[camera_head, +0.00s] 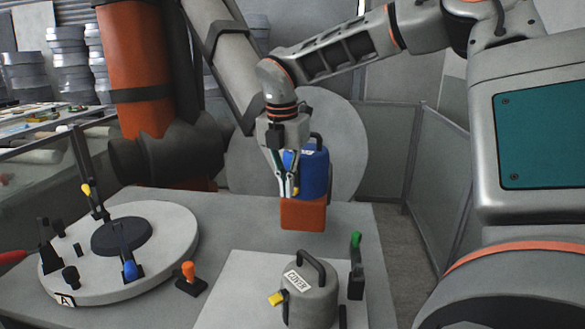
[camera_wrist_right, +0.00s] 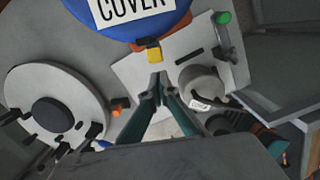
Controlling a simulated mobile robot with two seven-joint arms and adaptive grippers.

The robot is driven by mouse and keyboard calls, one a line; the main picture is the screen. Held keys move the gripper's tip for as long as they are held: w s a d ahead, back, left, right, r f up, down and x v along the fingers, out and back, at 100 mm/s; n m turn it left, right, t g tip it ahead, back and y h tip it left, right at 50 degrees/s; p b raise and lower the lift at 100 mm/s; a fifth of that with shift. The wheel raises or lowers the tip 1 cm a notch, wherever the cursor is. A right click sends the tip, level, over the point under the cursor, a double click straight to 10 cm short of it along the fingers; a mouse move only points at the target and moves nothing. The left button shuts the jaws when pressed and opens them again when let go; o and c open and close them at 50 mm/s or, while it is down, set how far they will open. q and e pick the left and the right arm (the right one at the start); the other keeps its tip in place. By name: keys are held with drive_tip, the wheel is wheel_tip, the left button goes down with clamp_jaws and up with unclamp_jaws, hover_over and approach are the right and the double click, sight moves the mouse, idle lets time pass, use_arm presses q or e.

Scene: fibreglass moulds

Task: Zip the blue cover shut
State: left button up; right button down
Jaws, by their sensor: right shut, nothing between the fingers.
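The blue cover (camera_head: 316,172) is a rounded blue piece with a dark handle, standing on an orange-red block (camera_head: 303,214) at the back of the table. In the right wrist view the cover (camera_wrist_right: 125,28) carries a white label reading COVER, with a small yellow tab (camera_wrist_right: 154,55) at its lower edge. My right gripper (camera_head: 288,192) points down at the cover's left front side, overlapping it in the head view. In the right wrist view its fingertips (camera_wrist_right: 157,80) are together and empty, just below the yellow tab. Whether they touch the cover is unclear. My left gripper is out of view.
A grey canister (camera_head: 314,300) with a yellow tab stands on a light plate (camera_head: 240,290) at the front. A green-topped lever (camera_head: 356,262) is beside it. A round disc (camera_head: 165,222) with several levers lies left, near an orange knob (camera_head: 188,272). Grey panels stand right.

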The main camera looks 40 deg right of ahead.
wheel_tip(320, 180, up, 11)
drive_tip(key=a, duration=0.1)
drive_tip(key=shift+s, duration=0.2)
idle(0.4)
